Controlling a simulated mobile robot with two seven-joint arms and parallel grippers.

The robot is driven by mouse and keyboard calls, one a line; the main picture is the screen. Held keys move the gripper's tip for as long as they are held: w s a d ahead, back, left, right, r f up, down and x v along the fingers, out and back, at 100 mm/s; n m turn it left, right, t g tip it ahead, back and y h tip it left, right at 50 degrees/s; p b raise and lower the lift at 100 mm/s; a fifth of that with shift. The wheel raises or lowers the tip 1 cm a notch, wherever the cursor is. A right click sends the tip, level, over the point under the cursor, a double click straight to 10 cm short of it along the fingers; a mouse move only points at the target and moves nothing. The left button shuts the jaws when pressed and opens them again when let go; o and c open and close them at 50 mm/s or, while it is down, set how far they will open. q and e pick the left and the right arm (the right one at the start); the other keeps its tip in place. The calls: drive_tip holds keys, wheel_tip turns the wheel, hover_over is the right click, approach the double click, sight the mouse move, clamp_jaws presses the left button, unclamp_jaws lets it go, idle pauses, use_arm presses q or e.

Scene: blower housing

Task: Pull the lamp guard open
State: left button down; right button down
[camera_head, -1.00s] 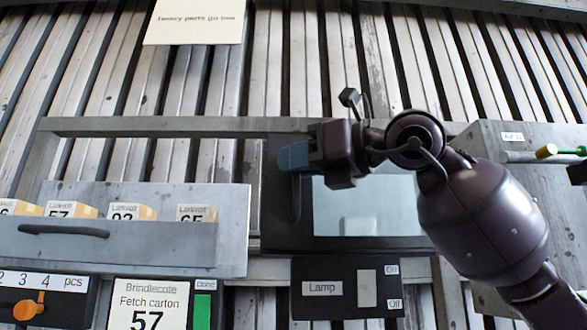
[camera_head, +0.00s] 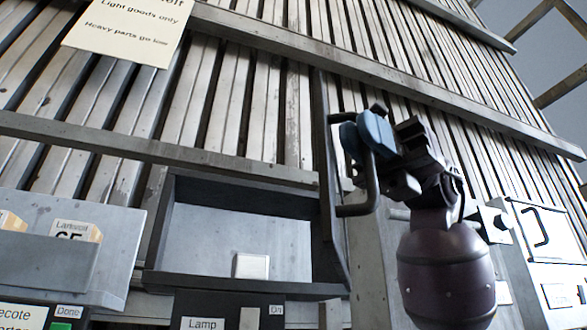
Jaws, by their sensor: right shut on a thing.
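The lamp guard (camera_head: 327,190) is a dark framed door, hinged at the right of a dark box (camera_head: 240,194). It stands swung out, nearly edge-on to the view. Its dark bar handle (camera_head: 372,185) sticks out to the right. My right gripper (camera_head: 368,140) has blue fingertips and is shut on the upper part of this handle. Inside the open box, a small white block (camera_head: 251,266) sits near the bottom. My left gripper is not in view.
Below the box is a lamp panel (camera_head: 222,312) with a switch. A drawer with cartons (camera_head: 60,262) is at the left. A paper sign (camera_head: 125,28) hangs at upper left. A white cabinet (camera_head: 545,255) with a dark handle is at the right.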

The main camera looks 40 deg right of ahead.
drive_tip(key=s+d+n+g+h, duration=0.3)
drive_tip(key=d+g, duration=0.3)
drive_tip(key=d, duration=0.4)
drive_tip(key=s+d+n+g+h+p, duration=0.1)
drive_tip(key=s+d+n+g+h, duration=0.2)
drive_tip(key=d+n+g, duration=0.3)
drive_tip(key=shift+s+d+p, duration=0.3)
drive_tip(key=shift+s+d, duration=0.35)
drive_tip(key=shift+d, duration=1.6)
drive_tip(key=c, duration=1.5)
unclamp_jaws()
drive_tip(key=shift+a, duration=0.1)
